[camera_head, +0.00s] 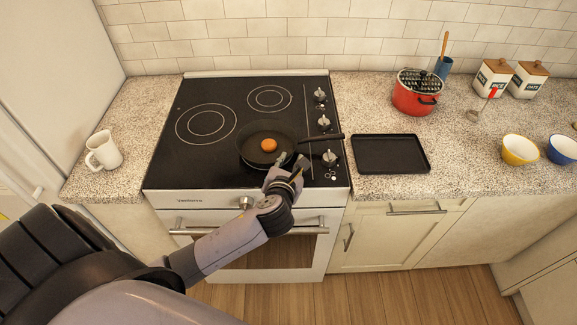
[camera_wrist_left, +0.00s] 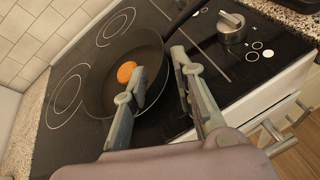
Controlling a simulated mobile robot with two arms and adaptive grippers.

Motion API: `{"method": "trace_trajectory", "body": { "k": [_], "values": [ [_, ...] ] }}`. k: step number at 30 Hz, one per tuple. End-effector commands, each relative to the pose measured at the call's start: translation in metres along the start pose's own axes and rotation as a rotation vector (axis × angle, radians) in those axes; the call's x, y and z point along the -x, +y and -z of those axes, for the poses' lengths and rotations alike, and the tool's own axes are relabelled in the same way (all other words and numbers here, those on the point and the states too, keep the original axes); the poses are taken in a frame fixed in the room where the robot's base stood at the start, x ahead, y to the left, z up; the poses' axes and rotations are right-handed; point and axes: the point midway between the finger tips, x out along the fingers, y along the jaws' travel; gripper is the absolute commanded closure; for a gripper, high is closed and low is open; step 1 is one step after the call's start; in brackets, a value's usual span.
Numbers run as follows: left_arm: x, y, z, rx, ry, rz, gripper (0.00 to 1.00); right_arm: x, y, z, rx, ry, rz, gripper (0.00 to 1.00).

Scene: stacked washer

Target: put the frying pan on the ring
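The black frying pan (camera_head: 250,153) sits on the front right part of the cooktop, its handle (camera_head: 325,138) pointing right towards the knobs. An orange-brown round item (camera_head: 269,145) lies in it. The pan also shows in the left wrist view (camera_wrist_left: 95,98). Two ring outlines are bare, a larger left one (camera_head: 206,142) and a smaller rear one (camera_head: 269,110); whether one lies under the pan is hidden. My left gripper (camera_head: 293,160) is at the pan's near right side, below the handle. In the left wrist view its fingers (camera_wrist_left: 158,62) are apart with nothing seen held. My right gripper is out of view.
Knobs (camera_head: 325,122) line the cooktop's right side. A black tray (camera_head: 390,153) lies on the counter to the right, with a red pot (camera_head: 412,103) behind it. A white mug (camera_head: 104,150) stands on the left counter. The cooktop's front left is clear.

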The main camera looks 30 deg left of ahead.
Motion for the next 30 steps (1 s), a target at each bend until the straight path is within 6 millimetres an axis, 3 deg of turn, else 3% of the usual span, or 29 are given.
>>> {"method": "trace_trajectory", "body": {
  "k": [6, 23, 26, 30],
  "values": [
    [0.021, 0.000, 0.000, -0.001, 0.000, -0.001, 0.75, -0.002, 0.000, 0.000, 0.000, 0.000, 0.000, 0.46],
    [0.023, 0.000, 0.000, 0.003, 0.000, -0.001, 0.75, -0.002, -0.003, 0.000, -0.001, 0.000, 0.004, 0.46],
    [0.027, 0.000, 0.004, 0.067, 0.021, 0.001, 0.75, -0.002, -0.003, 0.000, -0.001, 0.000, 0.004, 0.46],
    [0.042, -0.001, 0.026, 0.377, 0.119, -0.005, 0.75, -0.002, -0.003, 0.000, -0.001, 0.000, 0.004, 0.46]
  ]
}}
